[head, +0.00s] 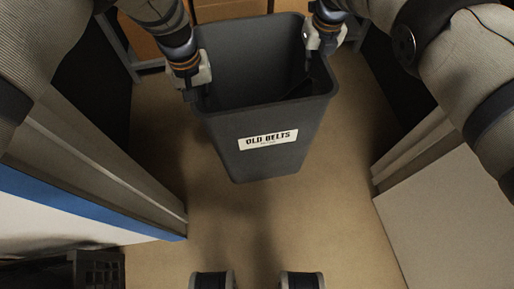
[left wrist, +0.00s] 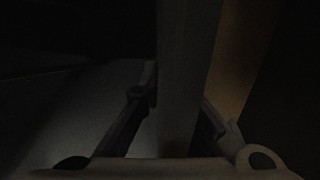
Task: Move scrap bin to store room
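The scrap bin (head: 224,135) is a dark grey, open-topped tub with a white "OLD BELTS" label, in the middle of the head view. It hangs above the floor in front of me, roughly upright. My left gripper (head: 190,92) is at its left rim and my right gripper (head: 308,64) at its right rim. In the left wrist view, dark as it is, the left gripper's fingers (left wrist: 178,112) stand on both sides of the bin wall (left wrist: 187,70). The right fingertips are partly hidden by the rim. Something dark lies inside the bin.
Wall ends or door frames stand close at left (head: 100,165) and right (head: 415,150), with brown floor (head: 345,170) between them. A blue-edged white panel (head: 75,215) and a black crate (head: 97,270) are at lower left. An orange-brown surface (head: 235,10) is beyond the bin.

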